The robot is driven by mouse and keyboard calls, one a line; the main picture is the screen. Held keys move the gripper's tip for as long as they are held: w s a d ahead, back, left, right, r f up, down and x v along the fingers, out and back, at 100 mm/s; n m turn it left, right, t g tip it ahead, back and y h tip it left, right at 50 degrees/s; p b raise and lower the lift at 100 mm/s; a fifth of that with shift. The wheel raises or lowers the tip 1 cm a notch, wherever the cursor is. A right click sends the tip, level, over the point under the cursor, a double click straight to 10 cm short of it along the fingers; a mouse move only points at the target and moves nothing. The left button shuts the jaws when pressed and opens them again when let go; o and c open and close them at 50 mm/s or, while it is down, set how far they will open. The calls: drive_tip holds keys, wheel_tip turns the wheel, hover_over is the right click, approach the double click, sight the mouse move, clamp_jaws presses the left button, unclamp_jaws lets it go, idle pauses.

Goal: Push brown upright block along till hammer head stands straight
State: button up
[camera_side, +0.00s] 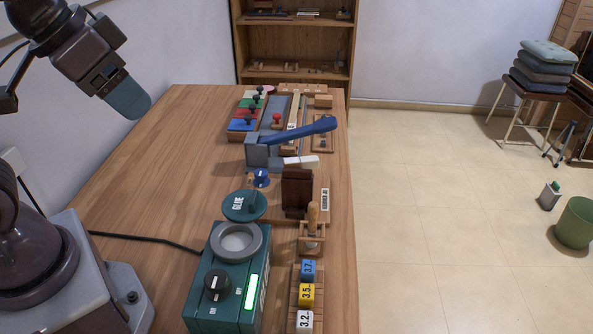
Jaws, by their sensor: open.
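The brown upright block (297,192) stands near the right side of the wooden table, about halfway along it. A label strip lies just to its right. A pale, elongated piece (300,161) lies just behind the block, under the blue lever; I cannot tell whether it is the hammer head, or its exact tilt. My gripper (128,98) is at the upper left, raised above the table's left side, well apart from the block. It is open, and no object shows in it; its fingers overlap from this side.
A grey press with a blue lever (307,130) stands behind the block. In front are a green heater box (225,285), a wooden-handled tool (312,220) in a stand and numbered blocks (307,294). The table's left half is largely clear.

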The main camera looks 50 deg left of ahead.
drive_tip(key=c, duration=0.3)
drive_tip(key=shift+w+f, duration=0.15)
drive_tip(key=shift+f, duration=0.25)
drive_tip(key=shift+c, duration=0.5)
drive_tip(key=m+g, duration=0.6)
drive_tip(key=m, duration=0.3)
approach(297, 169)
wheel_tip(297, 169, down, 9)
drive_tip(key=shift+f, duration=0.2)
drive_tip(key=shift+c, duration=0.4)
clamp_jaws()
